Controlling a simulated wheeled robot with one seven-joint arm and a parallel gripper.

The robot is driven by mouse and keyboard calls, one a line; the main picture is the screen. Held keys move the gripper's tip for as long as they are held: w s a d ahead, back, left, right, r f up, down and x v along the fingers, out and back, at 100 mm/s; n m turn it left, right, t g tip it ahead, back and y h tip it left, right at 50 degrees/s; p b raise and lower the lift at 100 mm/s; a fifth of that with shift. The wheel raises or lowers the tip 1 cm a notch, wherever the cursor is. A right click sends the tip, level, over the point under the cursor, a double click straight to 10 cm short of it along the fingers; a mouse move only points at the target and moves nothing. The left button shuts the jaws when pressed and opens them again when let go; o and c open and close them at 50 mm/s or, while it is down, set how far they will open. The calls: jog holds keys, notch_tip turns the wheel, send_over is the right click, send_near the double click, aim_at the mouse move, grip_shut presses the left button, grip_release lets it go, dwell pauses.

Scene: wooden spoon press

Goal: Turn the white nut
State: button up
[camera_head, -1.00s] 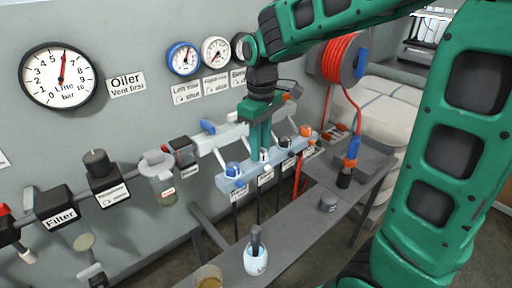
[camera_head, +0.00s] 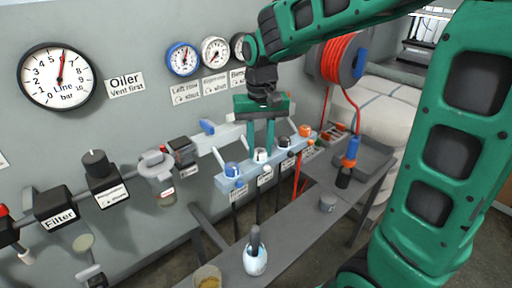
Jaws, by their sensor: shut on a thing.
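The white nut (camera_head: 261,155) sits on top of the light blue manifold block (camera_head: 222,183), second from the left in a row of fittings. My gripper (camera_head: 261,149) points down at it from above. Its two green fingers are on either side of the white nut and shut on it. The nut's top shows between the fingers.
A blue nut (camera_head: 232,169) is just left, a dark nut (camera_head: 284,143) and an orange nut (camera_head: 305,131) just right on the block. Gauges (camera_head: 183,59) hang on the wall behind.

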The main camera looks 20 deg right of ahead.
aim_at(261, 151)
jog(key=shift+s+f+m, duration=0.1)
jog(key=shift+s+m, duration=0.1)
jog(key=shift+m, duration=0.2)
jog(key=o, duration=1.1)
jog(key=shift+c, duration=0.2)
jog(key=shift+w, duration=0.1)
jog(key=shift+r, duration=0.3)
notch_tip(261, 151, up, 10)
jog(key=shift+r, duration=0.1)
